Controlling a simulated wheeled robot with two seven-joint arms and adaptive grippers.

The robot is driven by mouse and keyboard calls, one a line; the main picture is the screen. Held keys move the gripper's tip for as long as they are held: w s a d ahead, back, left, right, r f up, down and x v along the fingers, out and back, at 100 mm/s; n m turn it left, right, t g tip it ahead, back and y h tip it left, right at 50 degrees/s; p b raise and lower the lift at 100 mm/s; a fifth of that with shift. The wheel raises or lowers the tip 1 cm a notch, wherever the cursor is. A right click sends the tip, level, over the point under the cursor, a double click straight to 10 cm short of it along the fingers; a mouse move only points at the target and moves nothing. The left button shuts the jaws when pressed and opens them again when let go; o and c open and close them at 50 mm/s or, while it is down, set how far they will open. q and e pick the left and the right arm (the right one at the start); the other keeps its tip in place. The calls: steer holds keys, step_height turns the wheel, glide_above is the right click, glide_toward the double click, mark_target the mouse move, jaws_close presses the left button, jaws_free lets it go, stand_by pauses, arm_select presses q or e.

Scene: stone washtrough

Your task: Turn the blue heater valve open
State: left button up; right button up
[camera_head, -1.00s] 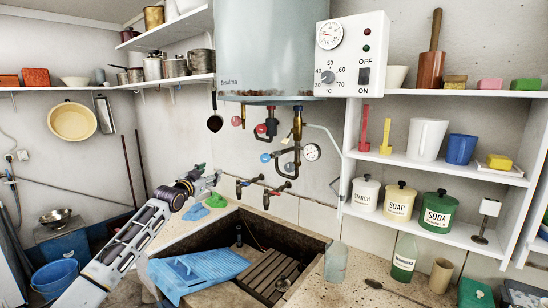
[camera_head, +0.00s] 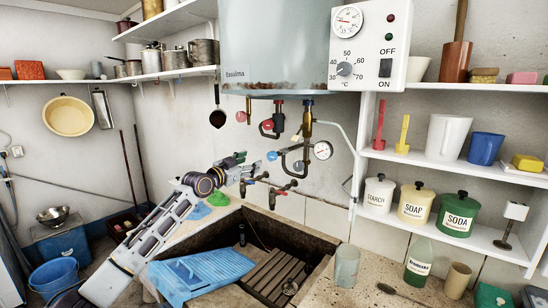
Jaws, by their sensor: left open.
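The water heater (camera_head: 272,45) hangs on the wall, with pipes and valves below it. A blue valve knob (camera_head: 272,156) sits on the lower pipework, left of the round pressure gauge (camera_head: 323,150). Red valve knobs (camera_head: 268,125) sit higher on the pipes. My left gripper (camera_head: 252,167) is open and empty, reaching from the left to just left of the blue knob and slightly below it. I see no clear contact, and the depth between them is hard to judge. My right gripper is not in view.
Wall taps (camera_head: 273,190) stick out just below my left gripper. Below is the stone trough (camera_head: 316,246) with a blue washboard (camera_head: 200,270). Shelves with canisters (camera_head: 412,203) stand to the right. The heater's control box (camera_head: 369,45) is above right.

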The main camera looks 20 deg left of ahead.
arm_select(q)
steer(key=shift+s+d+f+m, duration=0.25)
steer(key=shift+m, duration=0.75)
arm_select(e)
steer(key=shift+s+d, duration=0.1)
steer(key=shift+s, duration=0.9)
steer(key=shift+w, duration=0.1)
